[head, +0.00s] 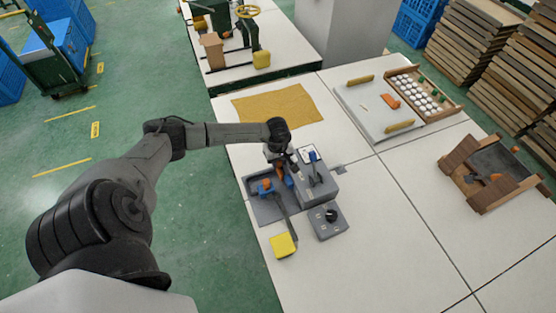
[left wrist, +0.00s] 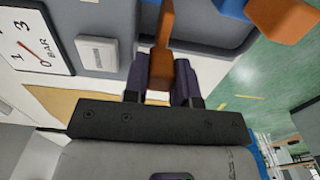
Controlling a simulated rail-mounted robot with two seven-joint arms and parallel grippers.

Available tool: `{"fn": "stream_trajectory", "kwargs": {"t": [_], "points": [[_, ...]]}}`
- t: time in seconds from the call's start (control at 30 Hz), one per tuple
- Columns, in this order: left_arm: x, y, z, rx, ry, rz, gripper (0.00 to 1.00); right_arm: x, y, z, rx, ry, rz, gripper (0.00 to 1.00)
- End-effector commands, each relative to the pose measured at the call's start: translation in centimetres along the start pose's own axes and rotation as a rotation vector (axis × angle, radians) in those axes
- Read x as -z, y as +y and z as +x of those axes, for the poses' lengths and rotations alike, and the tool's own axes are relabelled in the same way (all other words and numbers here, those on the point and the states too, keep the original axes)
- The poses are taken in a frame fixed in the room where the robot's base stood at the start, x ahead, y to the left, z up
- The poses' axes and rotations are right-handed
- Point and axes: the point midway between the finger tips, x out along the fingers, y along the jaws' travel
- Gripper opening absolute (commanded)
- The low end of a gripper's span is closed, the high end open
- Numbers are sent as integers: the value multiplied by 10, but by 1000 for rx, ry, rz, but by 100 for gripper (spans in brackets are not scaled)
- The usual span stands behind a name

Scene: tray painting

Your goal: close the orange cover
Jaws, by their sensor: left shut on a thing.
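The orange cover (head: 281,174) shows in the head view as a small orange piece at the grey panel unit (head: 318,186), partly hidden by my left gripper (head: 284,166). In the left wrist view, the cover (left wrist: 161,45) is seen nearly edge-on as a narrow orange plate standing out from the grey panel. The dark fingers of my left gripper (left wrist: 161,86) are shut on its lower end, one on each side. The cover's hinge and what lies behind it are hard to make out. My right gripper is not in view.
A gauge (left wrist: 35,43) is beside the cover. A blue part (head: 265,188) with an orange piece sits in the grey tray (head: 263,212). A grey box with a black knob (head: 330,215) and a yellow block (head: 283,245) stand nearer.

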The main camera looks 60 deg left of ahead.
Motion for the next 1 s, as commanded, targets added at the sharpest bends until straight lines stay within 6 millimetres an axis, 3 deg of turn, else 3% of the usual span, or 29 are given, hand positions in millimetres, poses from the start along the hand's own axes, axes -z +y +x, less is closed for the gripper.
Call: {"fn": "stream_trajectory", "kwargs": {"t": [0.1, 0.37, 0.7, 1.0], "points": [[0, 0, 0, 0, 0, 0, 0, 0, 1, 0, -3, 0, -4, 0], [-2, 0, 0, 0, 0, 1, 0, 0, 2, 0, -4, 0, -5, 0], [-53, 0, -1, -1, 1, 2, 0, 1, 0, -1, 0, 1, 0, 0], [-58, 0, -1, -1, -3, 1, 0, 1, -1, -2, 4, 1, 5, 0]]}}
